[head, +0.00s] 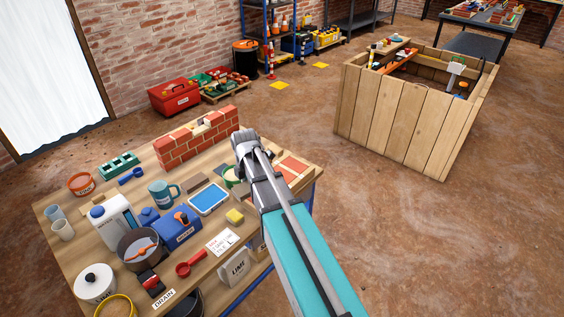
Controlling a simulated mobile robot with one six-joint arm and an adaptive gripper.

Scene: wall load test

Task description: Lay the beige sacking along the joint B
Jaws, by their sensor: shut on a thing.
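My arm reaches from the lower right up to the right end of a small red brick wall (178,150) on the wooden workbench (92,192). The grey wrist end stands in front of that wall end, and my gripper's fingers do not show. Pale pieces (207,119) lie in a dip in the middle of the wall's top; I cannot tell what they are. I cannot make out the beige sacking for certain, nor a joint marked B. What is at the fingers is hidden by my arm.
A large wooden crate (395,118) stands at right; open floor lies between.

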